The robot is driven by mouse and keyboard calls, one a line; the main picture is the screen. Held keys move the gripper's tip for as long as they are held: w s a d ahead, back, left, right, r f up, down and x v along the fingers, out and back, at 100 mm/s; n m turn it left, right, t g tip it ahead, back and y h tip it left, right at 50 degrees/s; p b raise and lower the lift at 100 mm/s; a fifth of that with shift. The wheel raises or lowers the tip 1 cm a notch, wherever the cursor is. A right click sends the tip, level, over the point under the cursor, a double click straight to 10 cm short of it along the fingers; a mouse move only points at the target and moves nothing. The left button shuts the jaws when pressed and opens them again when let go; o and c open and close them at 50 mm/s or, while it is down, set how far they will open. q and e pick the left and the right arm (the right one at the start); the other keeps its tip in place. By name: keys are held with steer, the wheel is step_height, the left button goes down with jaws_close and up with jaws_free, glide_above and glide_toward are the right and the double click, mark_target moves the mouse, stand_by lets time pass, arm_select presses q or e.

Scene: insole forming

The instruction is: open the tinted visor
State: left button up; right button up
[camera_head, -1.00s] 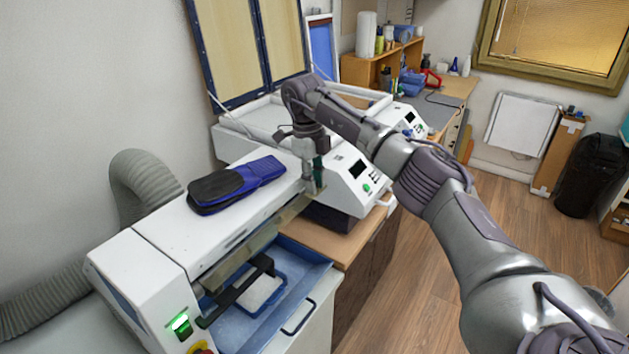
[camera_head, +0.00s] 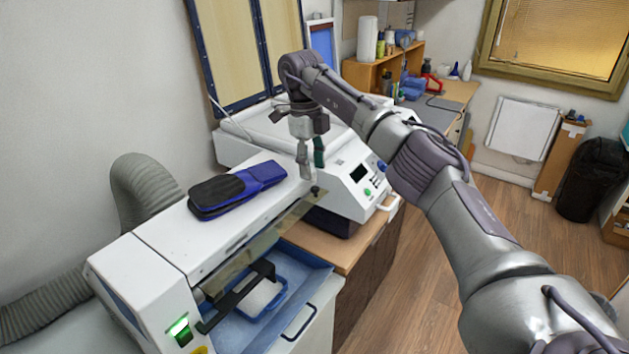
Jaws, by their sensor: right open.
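The tinted visor (camera_head: 262,238) is a long brownish see-through strip along the front edge of the white machine (camera_head: 150,250). It juts outward from the machine over the blue tray, so it stands at least partly swung out. A small dark knob (camera_head: 316,190) sits at its far end. My right gripper (camera_head: 308,176) points down just above that far end, close to the knob. It is open and holds nothing. I cannot tell whether a finger touches the visor. My left gripper is not in view.
Another white machine with a control panel (camera_head: 362,175) stands just behind my right gripper.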

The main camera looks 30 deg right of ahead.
step_height(320, 180, up, 6)
steer(key=shift+w+a, duration=0.15)
steer(key=shift+w, duration=0.2)
stand_by(0.4)
